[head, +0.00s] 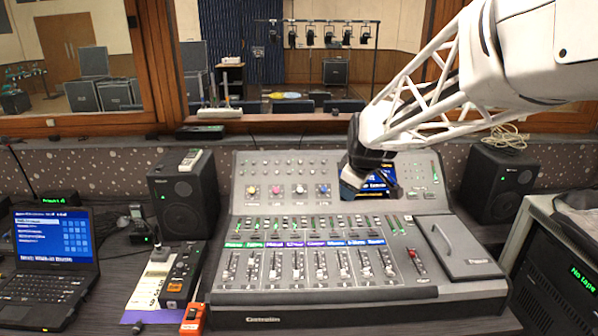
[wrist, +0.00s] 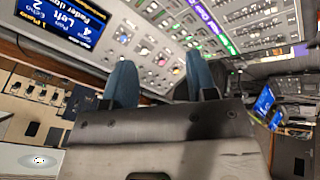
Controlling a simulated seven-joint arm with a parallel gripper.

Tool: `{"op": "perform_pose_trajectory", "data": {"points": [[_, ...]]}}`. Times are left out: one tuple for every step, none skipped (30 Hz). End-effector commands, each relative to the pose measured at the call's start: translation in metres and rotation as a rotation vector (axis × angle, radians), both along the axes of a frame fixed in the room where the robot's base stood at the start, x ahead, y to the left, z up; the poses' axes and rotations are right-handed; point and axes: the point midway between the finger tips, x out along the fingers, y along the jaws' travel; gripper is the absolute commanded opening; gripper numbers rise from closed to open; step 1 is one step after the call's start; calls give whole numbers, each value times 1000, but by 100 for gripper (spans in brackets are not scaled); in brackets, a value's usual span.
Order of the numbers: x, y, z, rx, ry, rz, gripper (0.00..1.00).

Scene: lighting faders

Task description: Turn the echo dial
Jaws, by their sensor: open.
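The mixing console (head: 330,293) stands on the desk, with a row of four coloured dials on its upper panel. The dials also show small in the wrist view, beyond my fingers. My gripper (head: 350,188) is open and empty, right of the blue dial and in front of the screen. Its two blue fingers (wrist: 160,62) are apart.
The console's blue screen (head: 380,181) is partly hidden behind my gripper. Faders (head: 298,265) fill the lower panel. Speakers (head: 184,196) flank the console. A laptop (head: 50,255) and an orange device (head: 193,318) lie at left. The panel around the dials is unobstructed.

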Motion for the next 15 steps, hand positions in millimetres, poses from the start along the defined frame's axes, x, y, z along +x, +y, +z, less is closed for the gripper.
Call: {"op": "perform_pose_trajectory", "data": {"points": [[20, 2, -6, -17, -11, 39, 52], [31, 2, -10, -28, -20, 65, 52], [45, 4, -14, -45, -32, 99, 52], [56, 4, -17, -56, -41, 123, 52], [66, 5, -21, -70, -50, 149, 52], [80, 6, -25, -87, -63, 183, 52], [91, 7, -30, -99, -71, 208, 52], [101, 8, -33, -113, -82, 231, 52], [115, 9, -39, -130, -92, 264, 52], [125, 10, -44, -143, -102, 288, 52], [136, 11, -48, -158, -112, 313, 52], [149, 12, -55, -176, -122, 345, 52], [159, 13, -60, -190, -132, 368, 52], [169, 14, -65, -205, -140, 392, 52], [181, 15, -73, -225, -152, 423, 52]]}}
